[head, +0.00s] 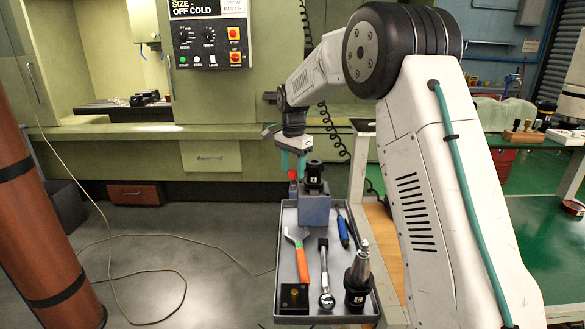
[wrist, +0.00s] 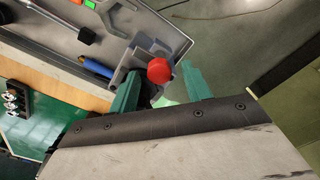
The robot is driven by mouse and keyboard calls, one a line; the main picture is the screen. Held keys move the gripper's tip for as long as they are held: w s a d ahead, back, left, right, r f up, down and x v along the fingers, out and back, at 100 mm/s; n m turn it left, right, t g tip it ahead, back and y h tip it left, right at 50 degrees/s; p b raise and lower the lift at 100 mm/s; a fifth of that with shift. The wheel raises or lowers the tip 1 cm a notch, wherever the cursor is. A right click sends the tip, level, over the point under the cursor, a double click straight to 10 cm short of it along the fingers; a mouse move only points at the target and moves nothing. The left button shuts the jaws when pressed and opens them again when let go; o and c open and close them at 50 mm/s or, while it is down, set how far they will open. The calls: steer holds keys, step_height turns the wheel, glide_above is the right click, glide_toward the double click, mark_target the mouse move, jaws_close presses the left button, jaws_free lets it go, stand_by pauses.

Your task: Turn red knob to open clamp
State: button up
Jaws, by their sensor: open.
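The red knob (wrist: 160,70) shows round and bright in the wrist view, on the side of a grey clamp block (wrist: 131,62).
The grey tray (head: 256,312) also holds an orange-handled tool (head: 301,262), a ratchet (head: 325,277), a blue-handled screwdriver (head: 343,231), a second tool holder (head: 357,283) and a black box (head: 293,297). A green machine (head: 215,95) stands behind. Open floor lies left of the tray.

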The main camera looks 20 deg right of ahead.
mark_target(293, 171)
step_height(293, 171, up, 8)
steer(key=shift+f, duration=0.25)
stand_by(0.5)
steer(key=shift+n, duration=0.4)
steer(key=s+f+n, duration=0.2)
steer(key=s+f, duration=0.1)
steer(key=shift+a+g, duration=0.1)
steer(key=shift+g, duration=0.3)
steer(key=s+a+n, duration=0.1)
steer(key=s+n, duration=0.2)
steer(key=s, duration=1.1)
steer(key=s+a+r+n+t, duration=0.1)
steer(key=s+n, duration=0.3)
steer(key=s, duration=1.1)
steer(key=s+a+r+n+t, duration=0.1)
steer(key=s+a+n, duration=0.1)
steer(key=s, duration=1.3)
steer(key=shift+s+a+r+n, duration=0.15)
steer(key=shift+s+a+n, duration=0.1)
steer(key=shift+n, duration=0.45)
